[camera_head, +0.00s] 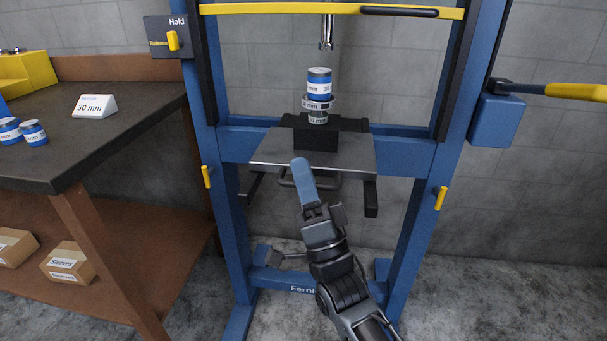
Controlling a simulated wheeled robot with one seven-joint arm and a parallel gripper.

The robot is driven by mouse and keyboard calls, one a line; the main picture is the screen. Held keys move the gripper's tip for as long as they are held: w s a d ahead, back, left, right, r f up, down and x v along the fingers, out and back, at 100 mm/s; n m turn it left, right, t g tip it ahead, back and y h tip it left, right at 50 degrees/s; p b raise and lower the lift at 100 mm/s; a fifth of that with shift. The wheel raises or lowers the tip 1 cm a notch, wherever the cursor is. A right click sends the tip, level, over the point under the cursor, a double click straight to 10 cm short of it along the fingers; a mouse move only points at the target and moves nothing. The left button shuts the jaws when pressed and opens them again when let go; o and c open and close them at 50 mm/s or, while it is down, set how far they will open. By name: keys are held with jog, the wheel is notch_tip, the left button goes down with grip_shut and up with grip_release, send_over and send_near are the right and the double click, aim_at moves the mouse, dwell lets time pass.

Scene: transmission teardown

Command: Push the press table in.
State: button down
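The press table (265,153) is a grey metal plate in the lower middle of the blue press frame. It juts out at the front, with a bar handle (333,182) under its front edge. A black block (316,139) stands on it, bearing a stack of a blue-and-white cylinder (319,85) over a ring and a smaller part, both labelled. My gripper (302,167) is in front of the table, pointing up at its front edge near the handle. A blue finger shows at its tip. I cannot tell whether it touches the table or whether the fingers are apart.
The blue press frame (456,90) has posts on both sides and a yellow crossbar (270,8). A press ram (327,30) hangs above the stack. A yellow-handled lever (575,91) sticks out right. A dark workbench (95,130) with cylinders and a 30 mm sign stands left. Floor at right is free.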

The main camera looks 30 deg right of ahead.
aim_at(315, 138)
jog(key=shift+d, duration=0.1)
dwell(0.4)
jog(key=w+d+b, duration=0.2)
jog(key=w, duration=0.1)
jog(key=w+d+b, duration=0.2)
jog(key=w+d, duration=0.1)
jog(key=w, duration=0.1)
jog(key=w+d+b, duration=0.3)
jog(key=w, duration=0.1)
jog(key=shift+w+f, duration=0.2)
jog(key=shift+w, duration=0.05)
jog(key=shift+w+d+r, duration=0.15)
jog(key=c, duration=1.4)
grip_release()
jog(key=shift+w+d, duration=0.1)
jog(key=shift+c, duration=0.2)
jog(key=v, duration=0.8)
